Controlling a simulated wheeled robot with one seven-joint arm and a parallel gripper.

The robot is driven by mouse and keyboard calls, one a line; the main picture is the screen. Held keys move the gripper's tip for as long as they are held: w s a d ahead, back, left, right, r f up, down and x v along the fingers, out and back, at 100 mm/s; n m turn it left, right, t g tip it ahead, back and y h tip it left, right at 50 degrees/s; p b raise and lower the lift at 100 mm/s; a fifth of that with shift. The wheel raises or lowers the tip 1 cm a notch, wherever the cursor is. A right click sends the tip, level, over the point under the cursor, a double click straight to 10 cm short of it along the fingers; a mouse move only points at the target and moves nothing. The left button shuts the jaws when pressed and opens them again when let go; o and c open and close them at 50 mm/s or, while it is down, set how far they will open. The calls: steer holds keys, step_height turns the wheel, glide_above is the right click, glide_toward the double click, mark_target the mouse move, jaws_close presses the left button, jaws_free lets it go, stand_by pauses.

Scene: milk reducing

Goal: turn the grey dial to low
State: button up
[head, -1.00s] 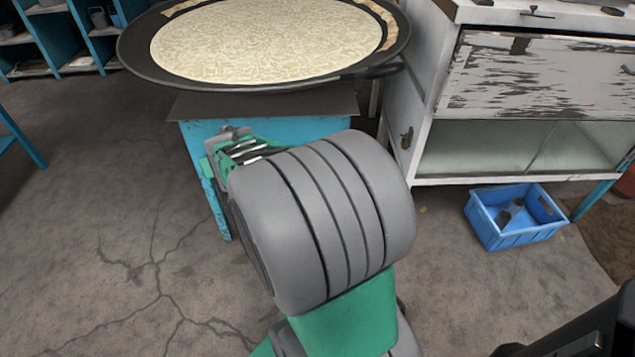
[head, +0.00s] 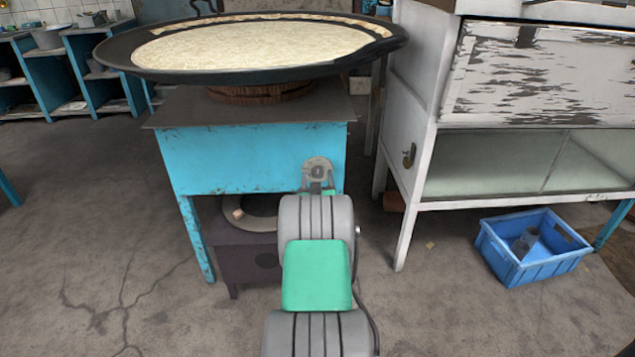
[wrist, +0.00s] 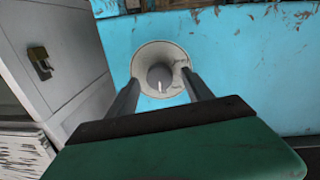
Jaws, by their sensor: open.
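The grey dial (wrist: 160,76) shows in the wrist view as a round knob with a white mark pointing down in the picture. It sits on a pale round plate (wrist: 147,55) with small dark lettering at its right, too small to read. The plate also shows in the head view (head: 318,164), on the front of the blue stand (head: 240,160). My gripper (wrist: 160,79) is open and empty, with one finger on each side of the knob in the picture. A gap shows between each finger and the knob. In the head view my arm hides most of the gripper (head: 318,181).
A wide black pan (head: 120,62) with a pale flat sheet of food stands above the blue stand. A worn white cabinet (head: 405,140) stands at the right, with a blue crate (head: 540,262) on the floor. A dark burner unit (head: 245,262) sits below the stand.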

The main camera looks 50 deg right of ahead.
steer(key=shift+w+d, duration=0.15)
jaws_close()
stand_by(0.6)
